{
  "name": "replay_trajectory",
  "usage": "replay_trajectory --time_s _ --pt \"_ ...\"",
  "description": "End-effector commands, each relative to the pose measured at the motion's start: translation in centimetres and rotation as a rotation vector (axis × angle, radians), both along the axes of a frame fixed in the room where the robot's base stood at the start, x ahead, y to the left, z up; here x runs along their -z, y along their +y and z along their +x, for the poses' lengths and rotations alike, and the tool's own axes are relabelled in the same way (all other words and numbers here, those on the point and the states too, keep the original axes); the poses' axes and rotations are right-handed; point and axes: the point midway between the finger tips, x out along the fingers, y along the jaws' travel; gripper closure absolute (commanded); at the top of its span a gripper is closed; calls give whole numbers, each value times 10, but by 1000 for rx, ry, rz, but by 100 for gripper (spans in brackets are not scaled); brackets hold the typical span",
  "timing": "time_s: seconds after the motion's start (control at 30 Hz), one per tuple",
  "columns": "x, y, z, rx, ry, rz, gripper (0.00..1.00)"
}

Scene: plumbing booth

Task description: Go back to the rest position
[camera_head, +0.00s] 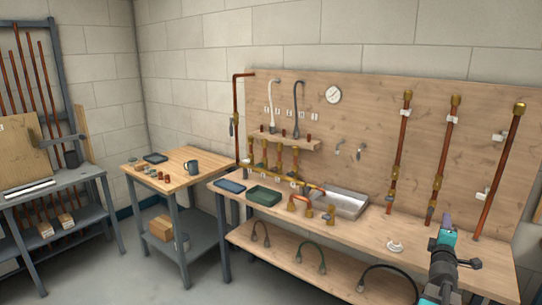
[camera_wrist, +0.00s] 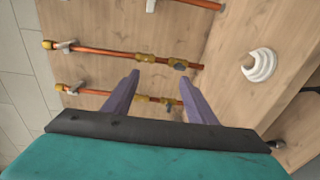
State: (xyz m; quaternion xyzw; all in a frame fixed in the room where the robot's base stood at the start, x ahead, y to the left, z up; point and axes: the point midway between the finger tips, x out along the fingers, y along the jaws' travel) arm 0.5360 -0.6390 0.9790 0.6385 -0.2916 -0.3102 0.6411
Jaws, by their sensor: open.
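My gripper (camera_head: 447,222) is at the right end of the workbench in the head view, raised in front of the wooden back panel. In the wrist view its two purple fingers (camera_wrist: 160,98) are spread apart with nothing between them. Behind the fingers, copper pipes with brass fittings (camera_wrist: 145,58) run along the panel. A white ring-shaped part (camera_wrist: 260,65) lies on the bench top, apart from the fingers; it also shows in the head view (camera_head: 395,246).
The workbench (camera_head: 365,228) holds a green tray (camera_head: 263,195), a blue tray (camera_head: 230,186), a metal basin (camera_head: 342,202) and brass fittings. Vertical copper pipes (camera_head: 400,150) stand along the panel near my arm. A smaller wooden table (camera_head: 187,163) stands left, beside open floor.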

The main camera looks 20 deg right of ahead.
Motion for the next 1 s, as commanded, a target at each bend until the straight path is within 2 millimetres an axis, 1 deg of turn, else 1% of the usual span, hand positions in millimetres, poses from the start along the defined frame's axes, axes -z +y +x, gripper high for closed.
replay_trajectory --time_s 0.03,0.17,0.27,0.3,0.4,0.47,0.6,0.67,0.8,0.97,1.0 --pt "6 7 9 -15 4 5 48" --pt "26 29 33 -55 18 22 48" --pt "47 52 56 -95 33 40 48" --pt "58 64 67 -115 41 50 48" --pt "85 94 92 -164 59 76 48" --pt "101 113 105 -192 68 94 48" --pt "140 159 132 -248 90 144 48" --pt "158 178 141 -267 100 171 48" --pt "202 224 158 -302 131 239 48" --pt "256 278 167 -325 172 332 48" --pt "271 292 168 -328 184 356 48"
